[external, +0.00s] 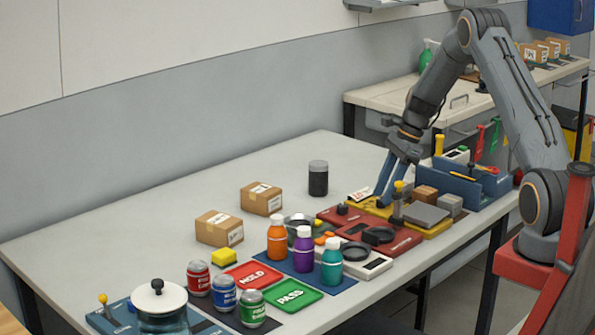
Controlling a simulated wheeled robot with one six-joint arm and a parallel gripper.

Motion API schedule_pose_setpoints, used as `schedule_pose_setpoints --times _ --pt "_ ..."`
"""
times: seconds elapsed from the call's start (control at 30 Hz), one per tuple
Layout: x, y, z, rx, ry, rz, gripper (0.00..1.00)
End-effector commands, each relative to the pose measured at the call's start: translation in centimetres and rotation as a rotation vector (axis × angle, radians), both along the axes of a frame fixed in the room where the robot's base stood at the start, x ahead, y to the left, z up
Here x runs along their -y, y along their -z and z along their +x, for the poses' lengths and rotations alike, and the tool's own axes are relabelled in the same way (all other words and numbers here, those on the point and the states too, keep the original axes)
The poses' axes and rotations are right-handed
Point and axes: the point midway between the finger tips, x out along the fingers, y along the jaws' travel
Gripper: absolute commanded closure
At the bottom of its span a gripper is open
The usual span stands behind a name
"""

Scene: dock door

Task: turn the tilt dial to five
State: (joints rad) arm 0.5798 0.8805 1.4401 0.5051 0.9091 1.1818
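My gripper (384,196) points down over the yellow base (428,232) at the right part of the table. Its blue fingers are close to the base and to a small white card with a dial-like marking (361,194). Whether the fingers touch anything, and how far apart they are, cannot be made out. A red panel (398,248) beside the yellow base carries a round black part (378,236) and a small dark knob (342,208). Which of these is the tilt dial cannot be told, and no number is readable.
A yellow-topped lever post (398,200), a grey block (425,216) and a blue tray (470,190) stand close to my gripper. The table's back left is clear.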

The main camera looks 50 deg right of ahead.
Motion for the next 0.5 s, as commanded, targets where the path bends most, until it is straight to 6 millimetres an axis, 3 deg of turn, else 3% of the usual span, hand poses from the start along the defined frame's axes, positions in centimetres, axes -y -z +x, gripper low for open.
schedule_pose_setpoints --times 0.3,0.5 --pt "1.8 -4.6 -0.9 0.002 0.002 -0.001 0.61" --pt "2.2 -6.0 -1.3 0.0 0.001 0.0 0.61"
